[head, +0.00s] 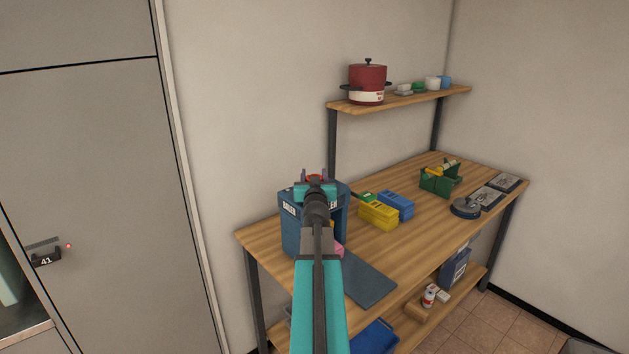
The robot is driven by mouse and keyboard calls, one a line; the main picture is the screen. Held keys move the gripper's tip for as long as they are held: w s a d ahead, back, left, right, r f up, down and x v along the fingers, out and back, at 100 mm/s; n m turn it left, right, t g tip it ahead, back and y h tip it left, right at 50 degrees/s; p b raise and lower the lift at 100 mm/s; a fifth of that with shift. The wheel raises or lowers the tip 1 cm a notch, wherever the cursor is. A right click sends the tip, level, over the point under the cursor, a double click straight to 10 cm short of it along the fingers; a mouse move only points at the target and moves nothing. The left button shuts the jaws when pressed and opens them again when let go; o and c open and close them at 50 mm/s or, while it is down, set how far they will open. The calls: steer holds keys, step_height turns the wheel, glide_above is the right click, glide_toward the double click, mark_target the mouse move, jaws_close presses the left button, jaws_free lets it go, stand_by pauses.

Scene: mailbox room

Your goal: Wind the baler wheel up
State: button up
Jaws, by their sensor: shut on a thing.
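The blue baler (294,235), a box with a white label, stands at the left end of the wooden workbench. A red wheel (315,177) shows at its top, mostly hidden behind my gripper. My gripper (317,176) is at the top of the baler, with its fingers on either side of the red wheel and shut on it. My teal and dark arm covers much of the baler's front. Something pink (339,249) shows low at the baler's right side, partly hidden by my arm.
On the workbench (415,234) are a dark flat plate (367,281), yellow (378,215) and blue (397,204) blocks, a green caddy (436,184) and a round grey object (465,208). A shelf above holds a red pot (367,82). Grey lockers (95,180) stand left.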

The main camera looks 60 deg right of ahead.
steer(key=shift+w+a+f+n+t+y+b, duration=0.15)
steer(key=shift+n+t+y+b, duration=0.65)
steer(key=shift+b, duration=8.15)
steer(key=n+t+y+b, duration=0.1)
steer(key=b, duration=0.4)
steer(key=t+y+b, duration=0.1)
steer(key=b, duration=0.5)
steer(key=shift+w+a+n, duration=0.2)
steer(key=shift+n, duration=0.2)
steer(key=shift+w+a+n+t+y+b, duration=0.2)
steer(key=shift+n+t+y+b, duration=0.65)
steer(key=shift+b, duration=0.8)
steer(key=shift+w+a+n+t+y+b, duration=0.15)
steer(key=shift+n+t+y+b, duration=0.4)
steer(key=shift+y+b, duration=0.8)
steer(key=shift+w+a+n+t+y+b, duration=0.15)
steer(key=shift+n+t+y+b, duration=0.1)
steer(key=shift+n+y+b, duration=0.3)
steer(key=shift+s+a+n+t+y+b, duration=0.15)
steer(key=shift+n+t+y+b, duration=0.1)
steer(key=shift+n+y+b, duration=0.3)
steer(key=shift+w+a+n+y+b, duration=0.15)
steer(key=shift+n+y+b, duration=0.1)
steer(key=shift+y, duration=0.25)
steer(key=shift+s+a+n+y+b, duration=0.15)
steer(key=shift+n+y, duration=0.1)
steer(key=shift+y, duration=0.25)
steer(key=shift+w, duration=0.1)
steer(key=o, duration=1.1)
steer(key=shift+c, duration=0.2)
